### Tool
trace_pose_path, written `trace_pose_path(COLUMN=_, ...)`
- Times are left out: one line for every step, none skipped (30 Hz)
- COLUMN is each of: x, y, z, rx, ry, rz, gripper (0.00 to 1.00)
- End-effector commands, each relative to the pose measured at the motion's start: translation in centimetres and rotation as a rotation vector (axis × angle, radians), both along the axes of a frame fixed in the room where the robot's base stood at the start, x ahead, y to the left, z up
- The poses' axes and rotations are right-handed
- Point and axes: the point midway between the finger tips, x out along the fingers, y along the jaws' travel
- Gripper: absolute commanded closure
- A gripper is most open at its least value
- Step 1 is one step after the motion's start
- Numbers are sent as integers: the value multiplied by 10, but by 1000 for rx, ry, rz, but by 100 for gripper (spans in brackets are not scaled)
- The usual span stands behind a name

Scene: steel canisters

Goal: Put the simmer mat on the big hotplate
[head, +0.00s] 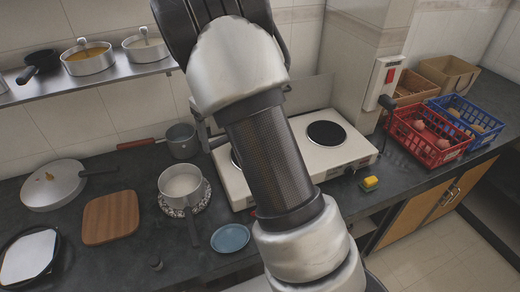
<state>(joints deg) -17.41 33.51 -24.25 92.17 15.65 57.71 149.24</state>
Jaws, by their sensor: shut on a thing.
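A white two-plate cooker (345,157) stands on the dark counter against the wall. Its right hotplate (326,134) is dark, round and bare. Its left hotplate (235,158) is mostly hidden behind my arm, so I cannot compare their sizes. A patterned round mat (203,205) lies on the counter left of the cooker, under a steel saucepan (182,181). I cannot tell whether it is the simmer mat. My arm crosses the middle of the head view. My gripper does not show, nor does anything in it.
A blue plate (230,238), a wooden board (110,217) and a lidded pan (52,185) lie on the counter. A yellow sponge (370,183) is in front of the cooker. Red (428,155) and blue (470,127) baskets stand right. A shelf (115,75) holds pots upper left.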

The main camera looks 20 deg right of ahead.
Motion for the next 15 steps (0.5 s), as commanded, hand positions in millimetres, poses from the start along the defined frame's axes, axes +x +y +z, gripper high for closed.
trace_pose_path(x=0, y=0, z=-4, rx=0, ry=1, rz=-3, gripper=60)
trace_pose_path(x=0, y=0, z=-9, rx=-1, ry=3, rz=-4, gripper=60)
trace_pose_path(x=-1, y=0, z=-16, rx=-1, ry=5, rz=-5, gripper=60)
trace_pose_path(x=-1, y=0, z=-22, rx=-1, ry=5, rz=-5, gripper=60)
trace_pose_path(x=-1, y=0, z=-28, rx=-1, ry=5, rz=-5, gripper=60)
trace_pose_path(x=-1, y=-1, z=-36, rx=-2, ry=5, rz=-5, gripper=60)
trace_pose_path(x=0, y=-1, z=-42, rx=-1, ry=4, rz=-5, gripper=60)
trace_pose_path(x=0, y=0, z=-46, rx=0, ry=3, rz=-5, gripper=60)
trace_pose_path(x=0, y=0, z=-52, rx=0, ry=2, rz=-5, gripper=60)
trace_pose_path(x=0, y=0, z=-55, rx=0, ry=2, rz=-5, gripper=60)
trace_pose_path(x=0, y=0, z=-58, rx=0, ry=2, rz=-5, gripper=60)
trace_pose_path(x=0, y=0, z=-60, rx=0, ry=1, rz=-5, gripper=60)
trace_pose_path(x=0, y=0, z=-62, rx=0, ry=1, rz=-5, gripper=60)
trace_pose_path(x=0, y=0, z=-64, rx=0, ry=0, rz=-5, gripper=60)
trace_pose_path(x=0, y=0, z=-67, rx=0, ry=1, rz=-5, gripper=60)
